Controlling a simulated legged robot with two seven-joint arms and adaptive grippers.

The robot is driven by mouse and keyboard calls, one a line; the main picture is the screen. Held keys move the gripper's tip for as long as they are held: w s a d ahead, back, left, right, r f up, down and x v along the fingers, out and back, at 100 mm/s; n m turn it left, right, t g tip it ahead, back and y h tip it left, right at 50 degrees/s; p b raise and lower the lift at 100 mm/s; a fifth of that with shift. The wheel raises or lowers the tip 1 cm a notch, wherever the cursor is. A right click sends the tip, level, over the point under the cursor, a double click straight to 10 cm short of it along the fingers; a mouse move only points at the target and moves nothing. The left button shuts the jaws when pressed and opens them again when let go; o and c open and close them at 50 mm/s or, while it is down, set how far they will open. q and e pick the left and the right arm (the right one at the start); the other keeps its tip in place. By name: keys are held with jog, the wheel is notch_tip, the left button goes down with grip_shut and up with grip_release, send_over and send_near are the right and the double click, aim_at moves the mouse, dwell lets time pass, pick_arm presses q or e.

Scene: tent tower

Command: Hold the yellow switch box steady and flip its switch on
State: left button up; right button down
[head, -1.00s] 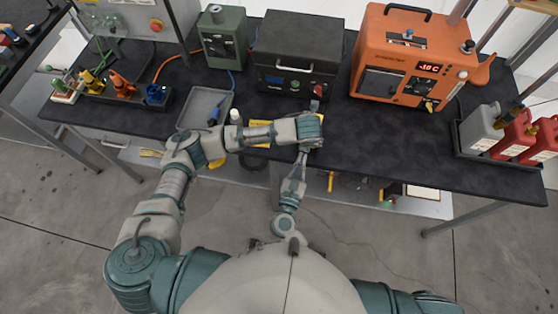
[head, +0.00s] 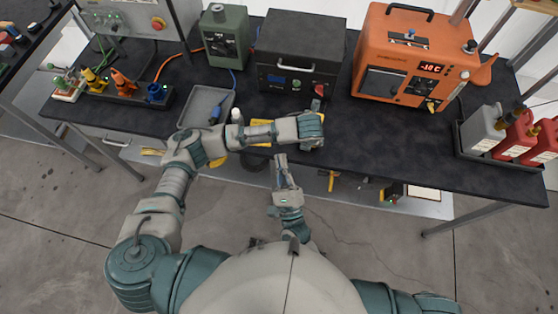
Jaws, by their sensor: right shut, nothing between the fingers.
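My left arm reaches in from the left, and my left gripper (head: 311,130) is over the dark bench near its front edge. A small bit of yellow, apparently the yellow switch box (head: 321,117), shows at this gripper. My arm and gripper hide most of the box. The switch and its position cannot be made out, and the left fingers are not clear enough to judge their grip. My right gripper (head: 281,161) is shut and empty. It is just in front of the bench edge, below and left of the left gripper, apart from the box.
Behind stand a black case (head: 297,52) with a red switch, an orange unit (head: 385,50) and a green box (head: 225,38). A grey tray (head: 197,101) lies left; red and grey cans (head: 515,138) stand right. The bench (head: 400,143) is clear right of my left gripper.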

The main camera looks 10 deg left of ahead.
jog(key=shift+s+a+f+n+g+y, duration=0.15)
jog(key=shift+n+g+y, duration=0.15)
jog(key=shift+n, duration=0.3)
jog(key=shift+w+a+n+g+y, duration=0.1)
jog(key=shift+a+n+g+y, duration=0.1)
jog(key=shift+n+y, duration=0.3)
pick_arm(q)
jog(key=o, duration=1.4)
